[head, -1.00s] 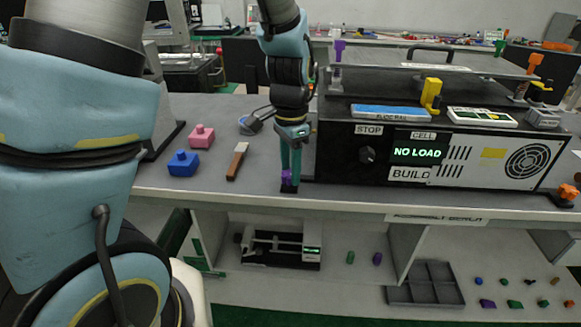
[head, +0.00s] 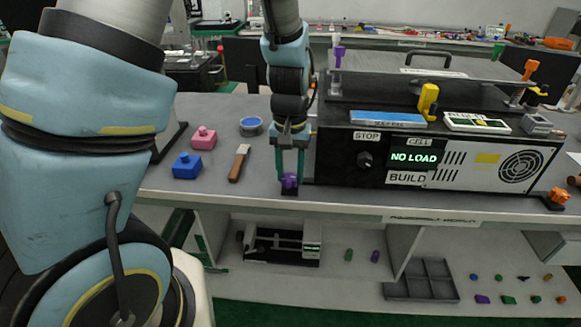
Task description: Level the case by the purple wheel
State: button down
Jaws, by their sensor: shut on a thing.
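The case (head: 375,168) is a long black box on the bench, with a green "NO LOAD" display (head: 413,157) and a fan grille on its front. The purple wheel (head: 289,182) sits low at its front left corner on a small dark foot. My gripper (head: 290,178) points down with its teal fingers on either side of the purple wheel and is shut on it. The fingers hide part of the wheel. I cannot tell the case's exact tilt from this view.
An orange wheel (head: 558,196) is at the case's front right corner. Left of my gripper lie a blue block (head: 186,166), a pink block (head: 202,138), a brown-handled tool (head: 239,164) and a round blue-rimmed dish (head: 251,126). A yellow lever (head: 428,101) stands on the case.

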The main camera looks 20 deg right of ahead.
aim_at(290, 176)
jog(key=shift+n+p, duration=0.75)
jog(key=shift+n, duration=1.15)
jog(key=shift+c, duration=2.2)
grip_release()
notch_tip(290, 176, up, 11)
jog(key=b, duration=0.1)
jog(key=shift+f, duration=0.1)
